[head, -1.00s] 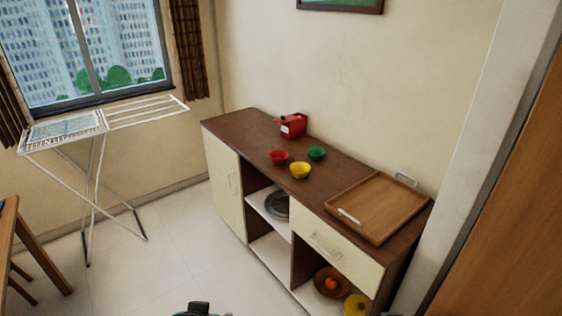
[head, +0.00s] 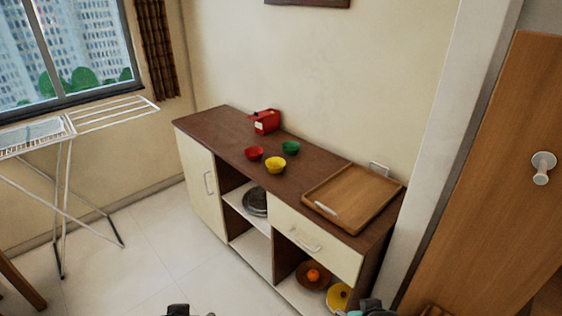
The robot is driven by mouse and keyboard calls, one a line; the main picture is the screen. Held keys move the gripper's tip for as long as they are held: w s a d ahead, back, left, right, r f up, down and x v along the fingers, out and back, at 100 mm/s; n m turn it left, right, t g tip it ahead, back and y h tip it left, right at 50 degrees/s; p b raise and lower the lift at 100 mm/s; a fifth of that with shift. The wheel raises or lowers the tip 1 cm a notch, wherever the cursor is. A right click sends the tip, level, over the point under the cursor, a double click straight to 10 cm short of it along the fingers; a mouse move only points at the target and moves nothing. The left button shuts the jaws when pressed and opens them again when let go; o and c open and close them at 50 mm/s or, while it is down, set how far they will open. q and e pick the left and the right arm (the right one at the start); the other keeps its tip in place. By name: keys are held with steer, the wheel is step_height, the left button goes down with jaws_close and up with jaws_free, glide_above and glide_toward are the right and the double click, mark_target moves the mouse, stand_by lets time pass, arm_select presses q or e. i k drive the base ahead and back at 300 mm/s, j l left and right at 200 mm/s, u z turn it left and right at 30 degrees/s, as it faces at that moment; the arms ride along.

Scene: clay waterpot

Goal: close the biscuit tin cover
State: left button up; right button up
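A small red box-like container with a pale label (head: 266,121) stands at the back of the brown sideboard top. It is probably the biscuit tin; it is too small to tell how its cover sits. My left gripper (head: 182,311) just shows at the bottom edge, left of centre. My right gripper (head: 372,309) shows at the bottom edge, right of centre, in front of the sideboard's lower right. Only the tops of both show, so their fingers are hidden. Both are well away from the red container.
A drying rack (head: 66,170) stands left, a wooden door (head: 490,190) right. The floor (head: 150,250) before the sideboard is clear.

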mark_target(256, 116)
steer(key=i+j+z, duration=0.15)
steer(key=z, duration=0.2)
steer(key=i+j+z, duration=0.1)
steer(key=z, duration=0.25)
steer(key=j+z, duration=0.35)
steer(key=i+l, duration=0.05)
